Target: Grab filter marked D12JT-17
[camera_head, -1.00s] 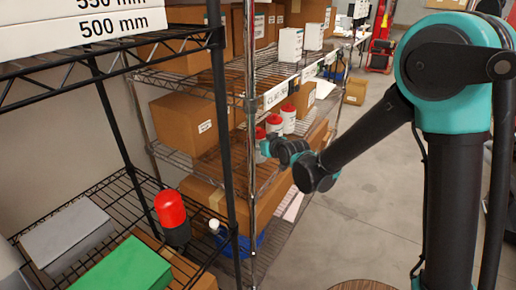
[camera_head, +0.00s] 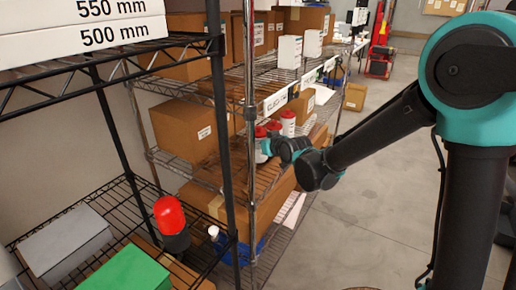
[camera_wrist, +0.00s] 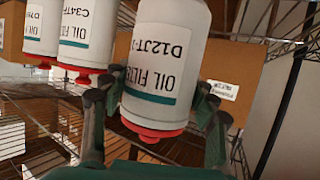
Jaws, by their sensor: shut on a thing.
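The filter marked D12JT-1, its last character cut off (camera_wrist: 165,60), is a white cylinder with a red end cap and a teal stripe. It is in the wrist view between the fingers of my gripper (camera_wrist: 155,130), which is shut on it. Its label appears upside down there. Two more white filters stand beside it to the left, one marked C34TF (camera_wrist: 87,40) and one partly cut off (camera_wrist: 45,30). In the head view my gripper (camera_head: 268,148) is at the wire shelf, next to white filters with red caps (camera_head: 288,122).
Cardboard boxes (camera_head: 182,131) fill the shelf to the left of my gripper. A black shelf post (camera_head: 222,130) and a chrome post (camera_head: 250,130) stand in front of them. A red-topped lamp (camera_head: 169,215) is on the nearer shelf. The floor (camera_head: 385,190) to the right is clear.

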